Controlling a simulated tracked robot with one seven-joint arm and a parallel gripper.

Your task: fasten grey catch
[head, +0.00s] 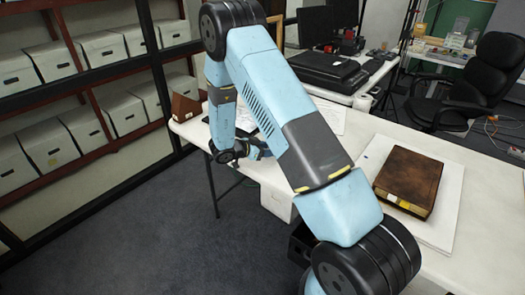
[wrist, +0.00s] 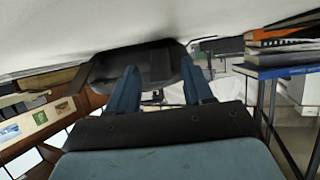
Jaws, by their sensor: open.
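I cannot pick out the grey catch in either view. My gripper (wrist: 162,88) is open, with its two blue fingers apart and nothing seen held between them. A dark, rounded object (wrist: 140,62) shows behind the fingers in the wrist view; I cannot tell what it is or how far off it stands. In the head view my gripper (head: 258,151) is low by the left front edge of the white table (head: 320,160), partly hidden by my arm. White archival boxes (head: 50,61) stand in rows on the shelves at the left.
A brown book (head: 410,180) lies on a white board (head: 448,210) on the table's right. A brown wedge-shaped thing (head: 185,107) stands at the table's left end. A black case (head: 325,70) and an office chair (head: 485,80) are behind. Stacked books (wrist: 285,40) show in the wrist view.

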